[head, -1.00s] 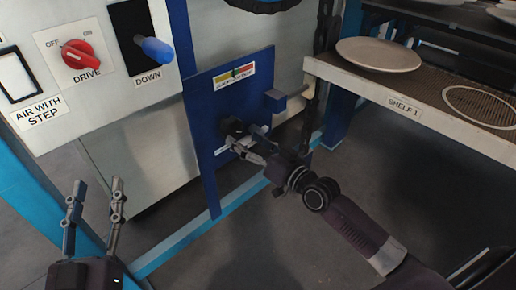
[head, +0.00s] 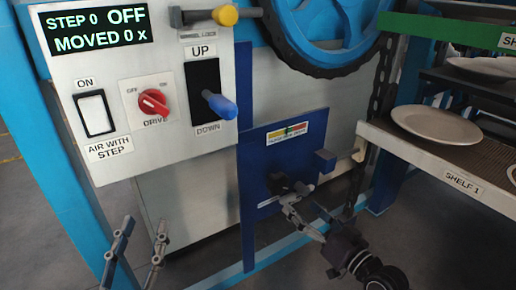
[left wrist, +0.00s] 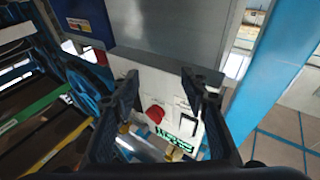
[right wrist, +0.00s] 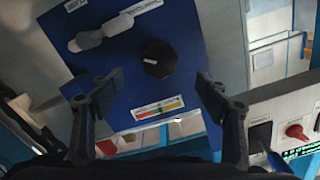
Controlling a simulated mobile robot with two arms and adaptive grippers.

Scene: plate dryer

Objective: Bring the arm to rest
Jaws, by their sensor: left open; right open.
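My right gripper (head: 296,200) is in front of the blue panel (head: 258,235), under its coloured gauge label (head: 289,131). The right wrist view shows its fingers (right wrist: 158,78) open and empty. A black knob (right wrist: 159,60) on the panel appears between the fingertips in that view, with neither finger seen touching it. In the head view the gripper partly covers the knob. My left gripper (head: 145,222) is open and empty at the lower left, below the control box. In the left wrist view its fingers (left wrist: 160,75) are spread, with the control box beyond them.
The control box (head: 172,170) carries a red drive switch (head: 154,102), a blue lever (head: 220,105) and a display (head: 101,31). A blue handwheel (head: 322,62) is above the panel. At right, a shelf (head: 400,147) holds a white plate (head: 436,125). A blue post (head: 60,150) stands at left.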

